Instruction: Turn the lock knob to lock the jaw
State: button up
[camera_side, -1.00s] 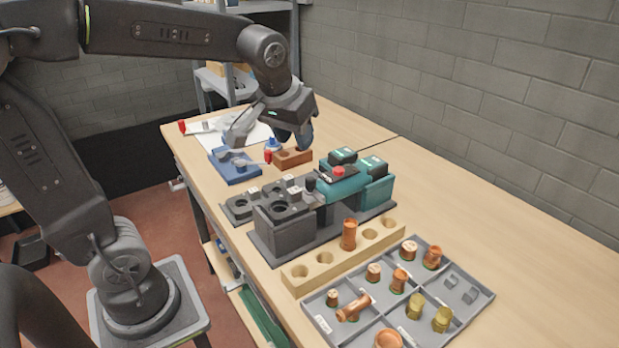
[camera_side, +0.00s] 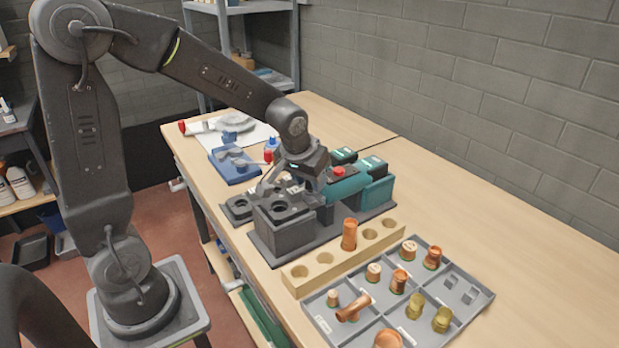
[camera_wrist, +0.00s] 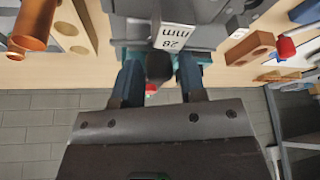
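The teal and grey press machine (camera_side: 345,187) stands on the bench, with its dark grey jaw block (camera_side: 275,232) at the left end. My gripper (camera_side: 297,190) is down over the machine between the jaw block and the teal body. In the wrist view a black lock knob (camera_wrist: 160,68) sits between the two dark blue fingers of my gripper (camera_wrist: 160,75). The fingers are apart, one on each side of the knob, with narrow gaps showing. A white 28 mm label (camera_wrist: 172,33) marks the jaw just beyond. In the side view my gripper hides the knob.
A red button (camera_side: 338,172) is close beside my gripper on the machine. A wooden block (camera_side: 325,260) with a copper fitting (camera_side: 349,235) and a grey parts tray (camera_side: 470,290) stand in front. A blue fixture (camera_side: 236,172) is behind. The bench's right side is clear.

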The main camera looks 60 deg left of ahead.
jog(key=c, duration=0.6)
jog(key=shift+c, duration=0.2)
jog(key=m+h, duration=0.2)
jog(key=m, duration=0.3)
jog(key=shift+a, duration=0.1)
jog(key=shift+m+h, duration=0.9)
jog(key=shift+m, duration=1.5)
jog(key=o, duration=0.6)
